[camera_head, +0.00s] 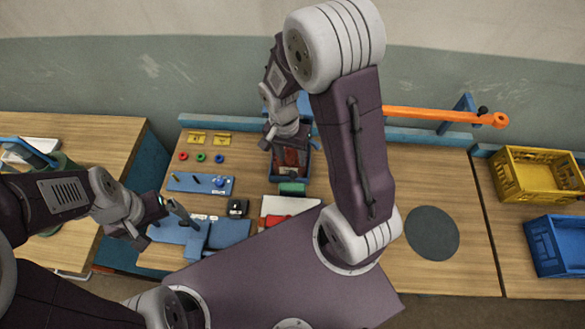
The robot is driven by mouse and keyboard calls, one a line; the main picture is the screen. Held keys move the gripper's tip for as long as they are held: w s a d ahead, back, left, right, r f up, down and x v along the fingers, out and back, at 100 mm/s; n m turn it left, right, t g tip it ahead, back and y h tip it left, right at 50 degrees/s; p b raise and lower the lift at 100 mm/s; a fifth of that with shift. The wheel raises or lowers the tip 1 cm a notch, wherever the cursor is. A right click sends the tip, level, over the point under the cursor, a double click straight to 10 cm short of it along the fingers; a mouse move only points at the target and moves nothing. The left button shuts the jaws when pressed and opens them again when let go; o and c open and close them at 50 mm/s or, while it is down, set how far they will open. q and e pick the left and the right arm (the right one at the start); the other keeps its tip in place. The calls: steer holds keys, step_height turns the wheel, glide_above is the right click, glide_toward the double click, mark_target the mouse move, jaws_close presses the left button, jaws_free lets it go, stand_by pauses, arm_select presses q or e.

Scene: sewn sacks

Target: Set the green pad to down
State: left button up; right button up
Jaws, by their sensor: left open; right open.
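A small green block-like piece (292,188), which may be the green pad, lies at the middle of the workbench, just in front of a dark blue bin. A small green ring (201,157) sits between a red and a blue ring at the back left; I cannot tell which one is the green pad, nor its setting. My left gripper (150,222) is open and empty at the front left, beside a blue fixture. My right gripper (286,147) is open over the bin, away from the rings; its fingers are hard to make out.
The bin (304,168) holds reddish items. A blue pegged board (182,183), a blue fixture (228,234) and a white sheet with a red item (274,221) lie nearby. A dark round mat (432,233) lies right. Yellow (540,176) and blue crates (558,245) stand far right.

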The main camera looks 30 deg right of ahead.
mark_target(292, 172)
step_height(292, 172, down, 8)
steer(key=shift+s+r+p, duration=0.1)
steer(key=shift+r+p, duration=0.05)
steer(key=shift+p, duration=0.2)
steer(key=shift+s+d+f, duration=0.1)
steer(key=shift+d+f, duration=0.05)
steer(key=shift+f, duration=0.3)
steer(key=shift+a, duration=0.2)
steer(key=c, duration=0.4)
jaws_close()
steer(key=shift+r, duration=0.1)
